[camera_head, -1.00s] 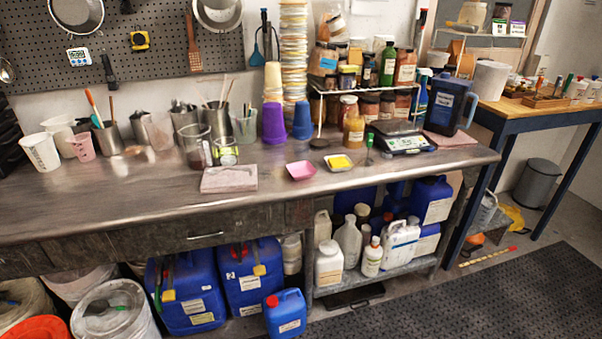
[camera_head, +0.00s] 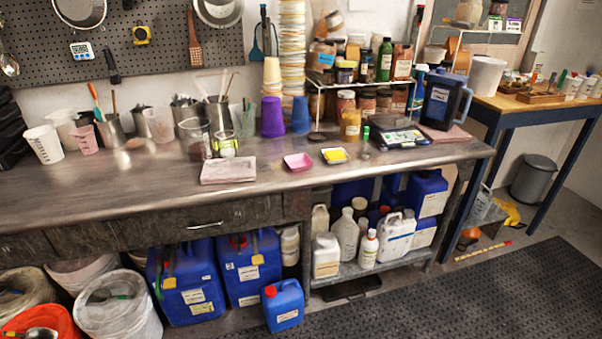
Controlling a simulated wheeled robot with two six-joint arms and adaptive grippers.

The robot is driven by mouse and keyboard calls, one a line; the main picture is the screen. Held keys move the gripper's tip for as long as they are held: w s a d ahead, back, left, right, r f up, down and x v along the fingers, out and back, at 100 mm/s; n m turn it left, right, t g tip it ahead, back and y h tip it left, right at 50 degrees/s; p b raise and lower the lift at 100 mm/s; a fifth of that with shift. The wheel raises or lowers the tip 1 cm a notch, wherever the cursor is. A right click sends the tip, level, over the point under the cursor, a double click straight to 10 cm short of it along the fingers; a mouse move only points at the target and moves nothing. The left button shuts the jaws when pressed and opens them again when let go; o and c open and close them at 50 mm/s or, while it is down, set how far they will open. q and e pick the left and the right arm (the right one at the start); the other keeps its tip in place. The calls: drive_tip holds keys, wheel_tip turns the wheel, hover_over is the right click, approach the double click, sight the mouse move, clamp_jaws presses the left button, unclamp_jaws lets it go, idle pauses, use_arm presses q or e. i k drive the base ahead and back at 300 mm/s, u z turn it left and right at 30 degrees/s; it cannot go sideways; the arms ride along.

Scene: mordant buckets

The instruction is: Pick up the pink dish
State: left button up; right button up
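The pink dish (camera_head: 298,162) is a small, shallow, square dish. It sits upright on the metal workbench (camera_head: 140,195), near the front edge and right of the middle of the view. It looks empty. A similar dish with yellow contents (camera_head: 335,155) sits just to its right, a small gap apart. Neither of my grippers shows in the head view.
A folded cloth (camera_head: 228,171) lies left of the pink dish. Purple cups (camera_head: 272,117) and a blue cup (camera_head: 301,115) stand behind it. A scale (camera_head: 400,137) and a blue jug (camera_head: 444,101) stand to the right. The bench's left front is clear.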

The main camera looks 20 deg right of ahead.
sight(298, 162)
drive_tip(key=u, duration=0.45)
drive_tip(key=k, duration=0.2)
drive_tip(key=z, duration=1.95)
drive_tip(key=i, duration=0.8)
drive_tip(key=z, duration=0.6)
drive_tip(key=i, duration=1.15)
drive_tip(key=u, duration=1.05)
drive_tip(key=i, duration=0.85)
drive_tip(key=u, duration=1)
